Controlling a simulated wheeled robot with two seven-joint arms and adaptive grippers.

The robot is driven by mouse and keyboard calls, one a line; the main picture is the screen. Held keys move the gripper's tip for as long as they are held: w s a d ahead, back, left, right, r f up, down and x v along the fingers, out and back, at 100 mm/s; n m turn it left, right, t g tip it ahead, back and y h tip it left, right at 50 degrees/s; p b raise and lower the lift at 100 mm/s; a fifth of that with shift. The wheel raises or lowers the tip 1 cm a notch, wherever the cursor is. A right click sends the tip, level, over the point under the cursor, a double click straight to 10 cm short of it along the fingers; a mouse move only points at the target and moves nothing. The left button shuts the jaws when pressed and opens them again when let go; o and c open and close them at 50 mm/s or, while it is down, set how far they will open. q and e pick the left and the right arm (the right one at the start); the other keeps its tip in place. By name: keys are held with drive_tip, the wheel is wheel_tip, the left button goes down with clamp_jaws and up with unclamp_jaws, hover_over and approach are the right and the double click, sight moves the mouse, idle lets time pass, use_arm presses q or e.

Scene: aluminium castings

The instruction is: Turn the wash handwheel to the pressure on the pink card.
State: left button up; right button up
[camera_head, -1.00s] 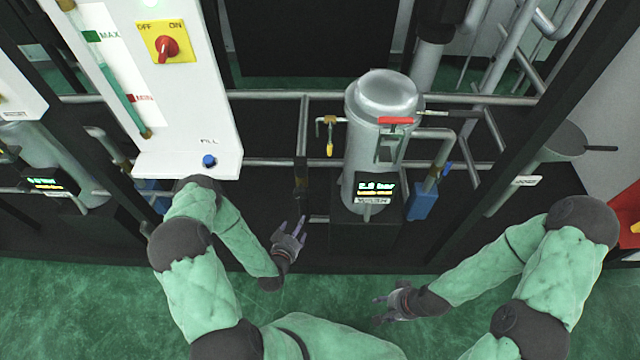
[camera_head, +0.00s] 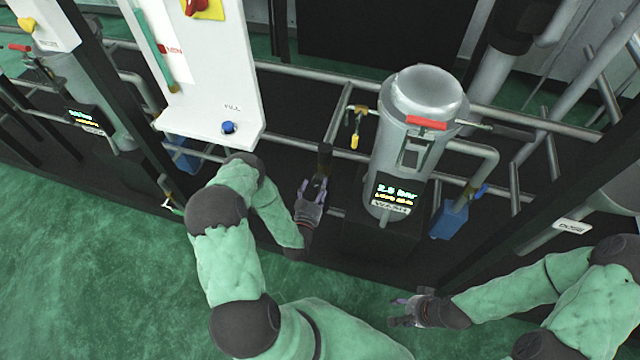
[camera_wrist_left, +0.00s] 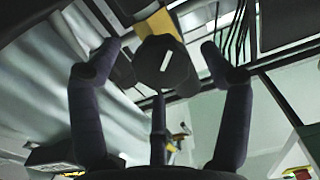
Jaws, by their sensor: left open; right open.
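The wash vessel (camera_head: 415,130) is a grey cylinder with a lit display (camera_head: 396,192) that seems to read 2.5 bar, above a WASH label (camera_head: 390,207). A dark knob (camera_head: 324,155), apparently the wash handwheel, is left of the vessel. In the left wrist view, a dark knob (camera_wrist_left: 163,68) with a white mark sits between and beyond my fingers. My left gripper (camera_head: 313,187) is open just below the knob, with gaps on both sides in the wrist view. My right gripper (camera_head: 400,310) is open and empty, low in front of the vessel. I see no pink card.
A white panel (camera_head: 205,100) with a blue FILL button (camera_head: 228,127) and a red-yellow switch stands left of the vessel. Grey pipes and a red-handled valve (camera_head: 427,123) surround the vessel. A blue part (camera_head: 449,222) is at its right. Green floor is open in front.

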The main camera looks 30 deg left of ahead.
use_arm(q)
drive_tip(key=shift+x, duration=1.4)
drive_tip(key=c, duration=1.1)
drive_tip(key=shift+s+f+m+b, duration=0.1)
drive_tip(key=shift+m+b, duration=0.35)
drive_tip(key=shift+m, duration=0.95)
drive_tip(key=shift+c, duration=0.2)
drive_tip(key=o, duration=1.1)
drive_tip(key=shift+o, duration=0.2)
drive_tip(key=v, duration=1.2)
drive_tip(key=shift+a, duration=0.1)
